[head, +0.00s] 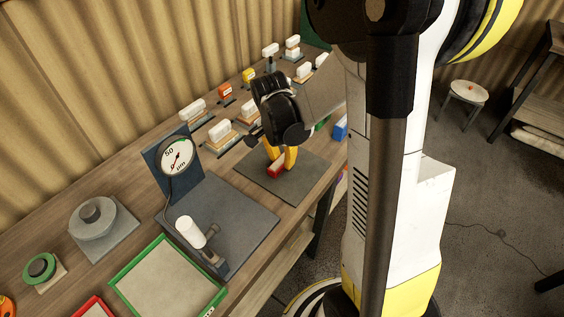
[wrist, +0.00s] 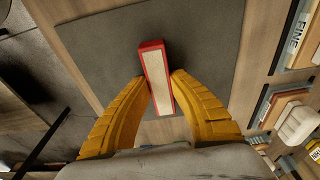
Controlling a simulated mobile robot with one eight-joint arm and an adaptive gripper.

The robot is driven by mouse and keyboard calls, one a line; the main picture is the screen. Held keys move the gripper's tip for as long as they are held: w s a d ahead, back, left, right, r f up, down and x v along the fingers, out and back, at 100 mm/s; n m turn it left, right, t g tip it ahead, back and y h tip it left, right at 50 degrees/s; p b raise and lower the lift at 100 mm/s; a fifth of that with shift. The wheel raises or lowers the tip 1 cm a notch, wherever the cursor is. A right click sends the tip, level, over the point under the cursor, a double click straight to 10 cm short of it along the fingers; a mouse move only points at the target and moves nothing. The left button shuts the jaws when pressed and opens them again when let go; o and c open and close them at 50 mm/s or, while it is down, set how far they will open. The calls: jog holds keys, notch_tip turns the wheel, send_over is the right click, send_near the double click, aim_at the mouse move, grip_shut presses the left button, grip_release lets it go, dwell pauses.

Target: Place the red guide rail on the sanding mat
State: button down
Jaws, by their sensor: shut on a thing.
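The red guide rail (wrist: 155,78) is a narrow bar with red sides and a pale face. My gripper (wrist: 160,84) is shut on it, with the yellow fingers on its two long sides. In the head view, the rail (head: 276,170) shows between the yellow fingertips (head: 280,162), low over the sanding mat. The sanding mat is a dark grey square (head: 285,187) on the bench, and it fills the middle of the wrist view (wrist: 95,45). The rail is over the mat; whether it touches the mat I cannot tell.
A green-rimmed tray (head: 165,280) is at the front left. Several sanding blocks (head: 221,132) stand along the back. A blue block (head: 341,127) is right of the mat.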

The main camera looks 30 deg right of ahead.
aim_at(278, 163)
jog(key=shift+r, duration=0.1)
jog(key=c, duration=1.3)
grip_release()
notch_tip(278, 163, up, 12)
jog(key=a+p, duration=0.2)
jog(key=p, duration=0.3)
jog(key=s+a+r+n+t, duration=0.2)
jog(key=s+a+n, duration=0.1)
jog(key=n, duration=0.1)
jog(key=s+a+r+n+t+y, duration=0.1)
jog(key=s+a+r+n+t, duration=0.1)
jog(key=s+a+r+n, duration=0.1)
jog(key=s+a+r+n+t, duration=0.2)
jog(key=s+a+r+n, duration=0.1)
jog(key=s+a+n, duration=0.2)
jog(key=shift+a+r+n+t+y, duration=0.1)
jog(key=shift+a+n+t+y, duration=0.1)
jog(key=shift+n, duration=0.3)
jog(key=shift+a+n+t+y, duration=0.1)
jog(key=shift+n+t+y, duration=0.1)
jog(key=shift+n, duration=0.3)
